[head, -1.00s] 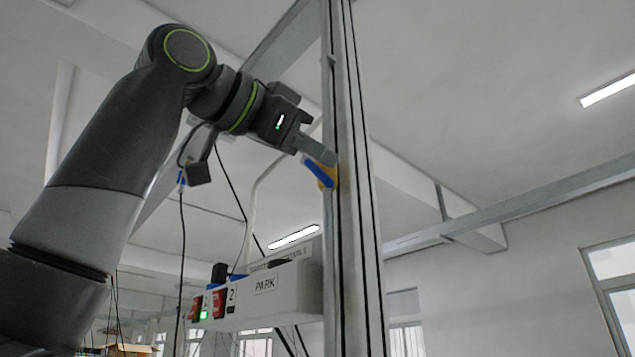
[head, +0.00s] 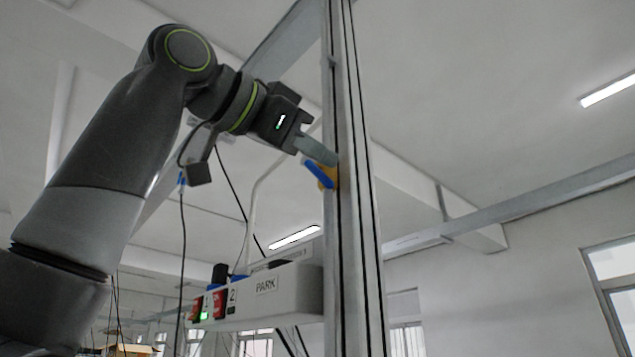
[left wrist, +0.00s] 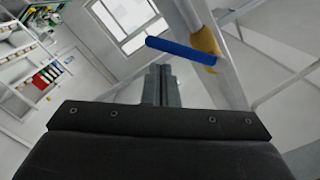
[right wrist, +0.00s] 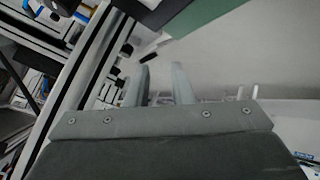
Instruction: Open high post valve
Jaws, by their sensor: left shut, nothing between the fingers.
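The valve has a blue lever handle (head: 319,174) and a yellow body (head: 329,178) on the left side of the tall grey post (head: 355,230). In the head view the handle slants from upper left to lower right. In the left wrist view the handle (left wrist: 180,51) lies across the picture, ahead of the fingertips, with the yellow body (left wrist: 207,42) at its right end. My left gripper (head: 332,159) is shut and empty, just above the handle. I cannot tell whether it touches. My right gripper (right wrist: 160,75) is open and empty, away from the valve; the head view does not show it.
Below the valve, a white box labelled PARK (head: 268,293) with red switches is beside the post. Cables hang behind my left arm. A shelf with small items (left wrist: 40,80) shows in the left wrist view. Right of the post is open room.

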